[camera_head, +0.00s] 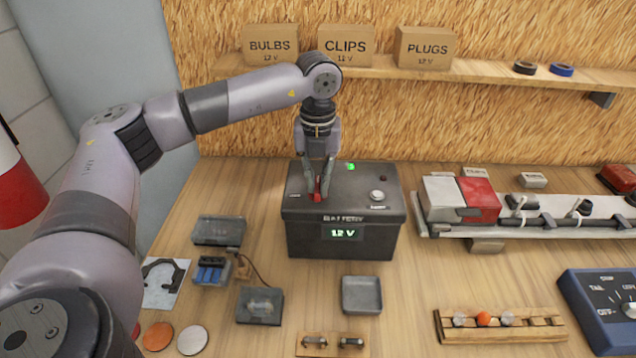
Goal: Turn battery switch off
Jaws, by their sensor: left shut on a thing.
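The black battery box (345,240) stands on the wooden bench in the middle, with a label reading BATTERY and a lit green 12 V display (343,233). A green light (351,167) glows on its top, with a dark red spot and a round silver knob (377,195) to the right. The red battery switch (317,196) is on the left part of the top. My left gripper (318,190) points down over it and is shut on it; the fingers hide part of the switch. My right gripper is not in view.
A shelf (500,74) with boxes marked BULBS, CLIPS and PLUGS runs along the back wall. A rail with a red and white lamp (478,198) lies at the right. Small trays (361,295) and a blue control box (605,305) are in front.

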